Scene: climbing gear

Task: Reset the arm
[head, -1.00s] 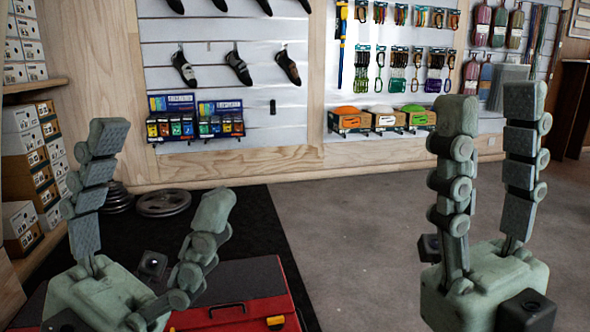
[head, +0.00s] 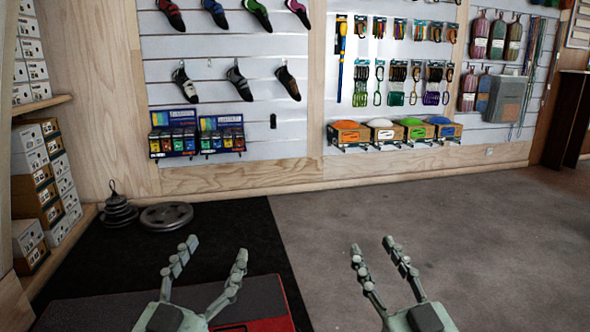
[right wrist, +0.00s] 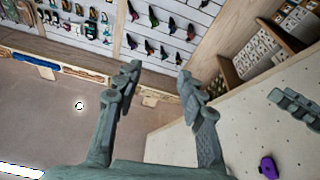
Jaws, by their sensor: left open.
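My left gripper (head: 215,250) is at the bottom of the head view, left of the middle. Its two grey-green fingers are spread apart with nothing between them. It appears in front of a red and dark case (head: 268,324). My right gripper (head: 372,244) is to its right, over the bare grey floor in the picture. Its fingers are also apart and empty. The right wrist view shows the same right gripper (right wrist: 159,72) with a clear gap between its fingertips. Most of both arms is out of view.
A slatted display wall (head: 300,120) with shoes, carabiners and chalk bags stands ahead. Weight plates (head: 166,216) lie on a black mat. Box shelves stand at left. The grey floor (head: 480,240) is clear. The right wrist view shows a holed panel with a purple hold (right wrist: 268,167).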

